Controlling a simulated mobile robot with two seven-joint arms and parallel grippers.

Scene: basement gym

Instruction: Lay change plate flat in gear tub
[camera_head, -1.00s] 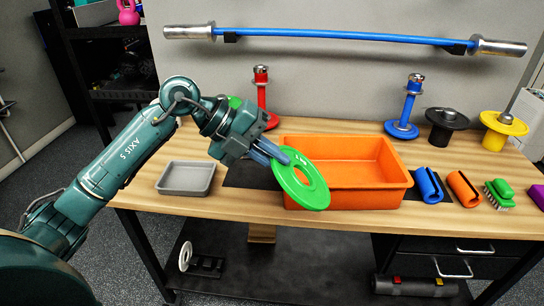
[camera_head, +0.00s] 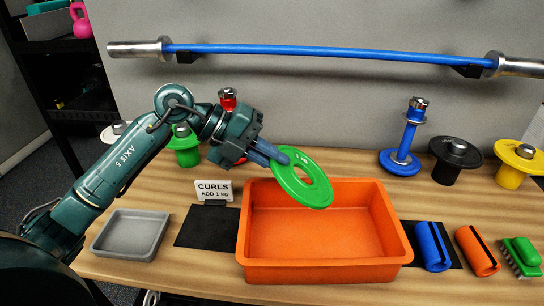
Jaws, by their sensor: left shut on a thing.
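The green change plate (camera_head: 315,192) is a ring with a central hole. My left gripper (camera_head: 275,155) is shut on its upper left edge and holds it tilted in the air. The plate appears over the back left part of the orange gear tub (camera_head: 325,272), hiding some of its back rim. The tub stands on the wooden bench, and its visible floor is empty. My right gripper is not in view.
A grey tray (camera_head: 130,235) and a "CURLS" card (camera_head: 213,191) stand left of the tub. A blue collar (camera_head: 432,245), an orange collar (camera_head: 476,250) and a green brush (camera_head: 522,255) lie to its right. A blue post (camera_head: 405,150) and plate stacks stand behind.

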